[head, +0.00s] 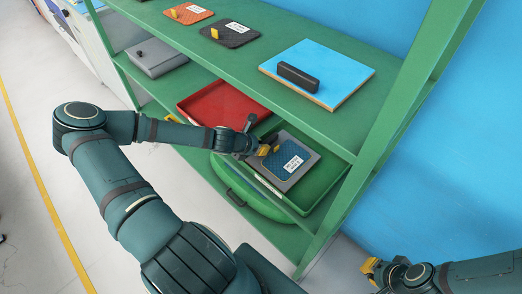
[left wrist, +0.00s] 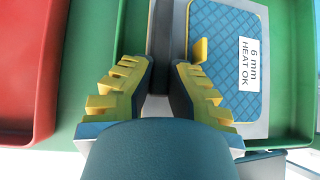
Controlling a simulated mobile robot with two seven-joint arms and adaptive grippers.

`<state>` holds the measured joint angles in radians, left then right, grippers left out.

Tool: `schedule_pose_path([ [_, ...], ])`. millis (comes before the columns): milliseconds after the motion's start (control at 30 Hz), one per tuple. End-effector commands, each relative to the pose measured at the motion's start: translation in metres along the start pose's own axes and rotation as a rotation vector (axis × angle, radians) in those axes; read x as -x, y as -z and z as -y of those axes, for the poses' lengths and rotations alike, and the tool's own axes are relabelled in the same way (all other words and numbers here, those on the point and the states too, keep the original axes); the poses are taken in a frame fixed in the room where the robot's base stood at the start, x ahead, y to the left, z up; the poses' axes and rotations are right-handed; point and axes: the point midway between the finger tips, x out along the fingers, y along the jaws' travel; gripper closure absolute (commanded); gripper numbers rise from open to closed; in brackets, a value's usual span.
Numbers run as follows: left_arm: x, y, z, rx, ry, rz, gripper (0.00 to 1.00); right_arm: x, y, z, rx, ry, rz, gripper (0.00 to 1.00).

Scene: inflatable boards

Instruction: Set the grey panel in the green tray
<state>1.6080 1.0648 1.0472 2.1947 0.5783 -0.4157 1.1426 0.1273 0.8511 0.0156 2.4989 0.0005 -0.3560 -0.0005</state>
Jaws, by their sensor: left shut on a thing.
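The grey panel (head: 283,185) appears inside the outline of the green tray (head: 330,192) on the middle shelf. I cannot tell if it lies flat on the tray floor. A blue quilted pad (head: 277,173) with a yellow tab and a label reading "6 mm HEAT OK" lies over most of it. In the left wrist view the panel's grey edge (left wrist: 257,131) shows around the pad. My left gripper (head: 267,150) is shut on the panel's dark handle (left wrist: 161,40) beside the pad. My right gripper (head: 370,268) is at the lower right, empty-looking and away from the shelf.
A red tray (head: 205,98) stands left of the green one. A green shelf post (head: 400,120) rises at the right.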

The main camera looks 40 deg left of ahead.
Motion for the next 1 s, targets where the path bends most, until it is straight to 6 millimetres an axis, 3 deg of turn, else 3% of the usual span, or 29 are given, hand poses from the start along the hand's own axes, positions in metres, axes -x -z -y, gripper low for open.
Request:
schedule_pose_path([
  [100,-0.012,0.011,-0.001,0.001,0.002,0.002,1.00,-0.007,0.001,-0.003,0.000,0.000,-0.003,1.00],
  [300,-0.012,0.011,-0.001,-0.001,0.000,0.001,1.00,-0.006,0.001,-0.002,0.000,0.000,-0.004,1.00],
  [333,-0.012,0.012,-0.001,-0.001,-0.001,0.000,0.77,-0.006,0.001,-0.002,0.000,0.000,-0.004,1.00],
  [367,-0.012,0.012,-0.001,-0.001,0.000,0.000,0.66,-0.006,0.001,-0.002,0.000,0.000,-0.004,1.00],
  [400,-0.012,0.012,-0.001,-0.001,0.000,0.000,0.63,-0.006,0.001,-0.002,0.000,0.000,-0.004,1.00],
  [767,-0.005,0.011,-0.002,-0.001,-0.002,0.000,0.63,-0.004,0.001,-0.001,0.000,0.000,-0.003,1.00],
  [1000,0.037,0.010,-0.002,0.000,-0.003,-0.001,0.63,0.010,-0.001,0.004,-0.001,0.000,0.004,1.00],
])
